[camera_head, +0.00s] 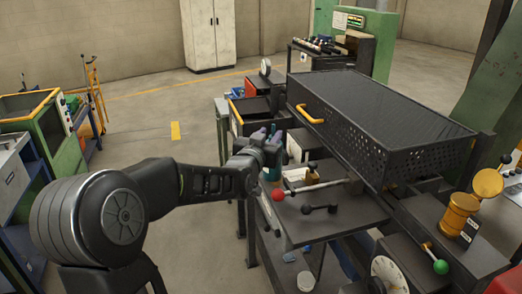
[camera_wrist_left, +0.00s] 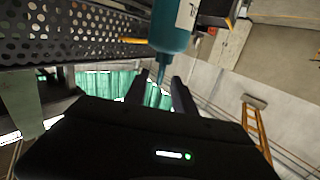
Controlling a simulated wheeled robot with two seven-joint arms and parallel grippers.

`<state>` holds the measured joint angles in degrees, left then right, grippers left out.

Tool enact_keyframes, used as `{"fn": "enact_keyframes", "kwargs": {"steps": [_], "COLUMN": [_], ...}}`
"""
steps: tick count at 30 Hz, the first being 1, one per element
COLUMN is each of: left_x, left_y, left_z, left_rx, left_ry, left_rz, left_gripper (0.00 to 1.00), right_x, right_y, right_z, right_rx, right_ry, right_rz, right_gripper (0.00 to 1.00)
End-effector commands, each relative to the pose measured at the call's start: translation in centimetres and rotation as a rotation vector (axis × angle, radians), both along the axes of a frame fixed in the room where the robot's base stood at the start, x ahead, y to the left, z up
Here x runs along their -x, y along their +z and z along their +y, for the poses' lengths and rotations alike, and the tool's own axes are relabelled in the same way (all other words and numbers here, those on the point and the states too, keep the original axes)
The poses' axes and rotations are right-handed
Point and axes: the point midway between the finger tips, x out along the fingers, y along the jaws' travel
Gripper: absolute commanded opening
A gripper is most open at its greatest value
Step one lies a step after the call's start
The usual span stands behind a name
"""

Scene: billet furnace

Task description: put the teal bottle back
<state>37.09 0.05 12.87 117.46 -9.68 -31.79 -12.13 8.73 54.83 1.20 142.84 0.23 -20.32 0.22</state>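In the left wrist view the teal bottle (camera_wrist_left: 172,35) is large at the top, with a pale label and a thin nozzle that points between the fingers. The two fingers of my left gripper (camera_wrist_left: 160,85) are apart, with gaps visible on both sides of the nozzle. I cannot tell whether the fingertips touch the bottle. My right gripper is not in view.
A black perforated box (camera_head: 385,115) with a yellow handle stands right of the bottle. Levers with a red knob (camera_head: 278,195) and a green knob (camera_head: 441,267) stick up nearby. A gauge (camera_head: 265,67) stands behind. Open floor lies to the left.

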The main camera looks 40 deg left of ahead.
Motion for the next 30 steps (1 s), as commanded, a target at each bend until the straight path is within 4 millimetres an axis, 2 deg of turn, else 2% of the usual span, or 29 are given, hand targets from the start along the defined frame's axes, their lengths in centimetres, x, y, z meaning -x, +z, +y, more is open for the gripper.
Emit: {"fn": "enact_keyframes", "kwargs": {"steps": [1,6,12,17,30], "left_x": [1.1,4.3,7.0,7.7,7.7], "left_y": [-0.1,0.1,0.3,0.4,0.4], "left_z": [-0.4,-1.5,-2.5,-2.7,-2.7], "left_rx": [-0.004,-0.004,-0.002,-0.001,0.0], "left_ry": [0.0,0.001,0.0,0.0,0.0], "left_rz": [-0.002,-0.004,-0.002,-0.001,-0.001], "left_gripper": [0.32,0.32,0.32,0.32,0.32], "right_x": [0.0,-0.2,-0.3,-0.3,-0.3], "right_y": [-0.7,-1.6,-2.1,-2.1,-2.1], "right_z": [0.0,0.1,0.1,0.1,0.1], "right_rx": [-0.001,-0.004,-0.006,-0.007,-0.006], "right_ry": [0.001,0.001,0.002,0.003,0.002], "right_rz": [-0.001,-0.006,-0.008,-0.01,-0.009], "right_gripper": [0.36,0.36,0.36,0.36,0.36]}}
